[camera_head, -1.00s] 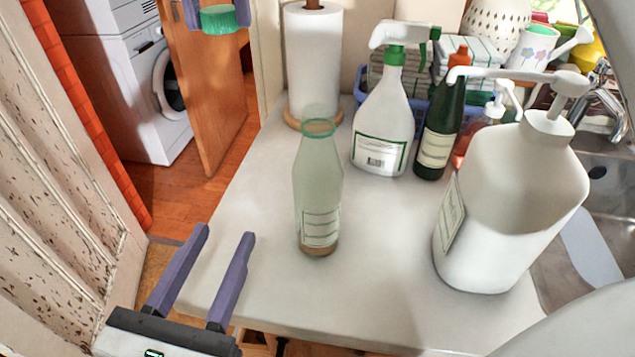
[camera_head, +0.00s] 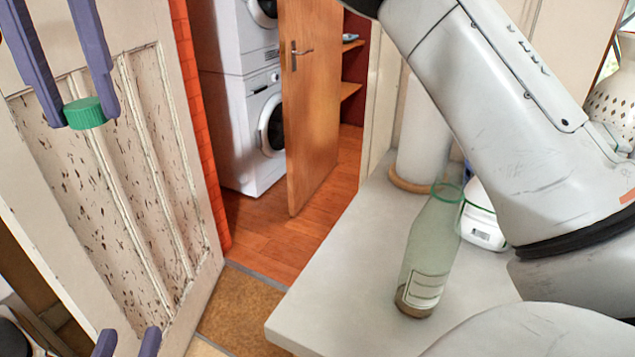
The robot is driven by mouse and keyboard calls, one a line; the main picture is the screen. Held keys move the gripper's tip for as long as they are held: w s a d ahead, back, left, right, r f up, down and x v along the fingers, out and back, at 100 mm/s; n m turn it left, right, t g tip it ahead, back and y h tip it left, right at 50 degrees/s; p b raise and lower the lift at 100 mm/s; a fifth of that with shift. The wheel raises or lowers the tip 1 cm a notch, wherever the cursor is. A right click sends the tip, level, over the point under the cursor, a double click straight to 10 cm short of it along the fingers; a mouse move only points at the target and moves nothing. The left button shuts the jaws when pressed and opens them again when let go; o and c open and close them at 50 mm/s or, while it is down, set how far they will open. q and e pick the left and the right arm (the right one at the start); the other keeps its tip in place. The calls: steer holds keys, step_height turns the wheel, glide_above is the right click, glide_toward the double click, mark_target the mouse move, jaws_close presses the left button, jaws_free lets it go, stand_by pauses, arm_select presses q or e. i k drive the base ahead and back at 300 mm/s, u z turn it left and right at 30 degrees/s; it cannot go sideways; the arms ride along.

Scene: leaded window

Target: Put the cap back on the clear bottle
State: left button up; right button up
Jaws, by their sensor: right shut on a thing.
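The clear bottle (camera_head: 428,255), pale green and see-through with a label, stands on the white counter (camera_head: 345,270), right of centre; its mouth is open and bare. My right gripper (camera_head: 86,112), at the upper left, is shut on the green cap (camera_head: 87,113), which sits between its two purple fingers. The cap is well to the left of the bottle in the picture and apart from it. My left gripper (camera_head: 128,337) is at the bottom left; only its two purple fingertips show, spread apart with nothing between them.
My grey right arm crosses the upper right and hides much of the counter's back. A paper towel roll (camera_head: 425,135) and a white spray bottle (camera_head: 480,215), partly hidden, stand behind the bottle. A wooden door (camera_head: 307,110), washing machines (camera_head: 240,100) and a worn panelled door (camera_head: 140,150) lie left.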

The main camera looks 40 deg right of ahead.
mark_target(427, 266)
steer(key=u, duration=0.6)
steer(key=k, duration=0.55)
steer(key=z, duration=1.5)
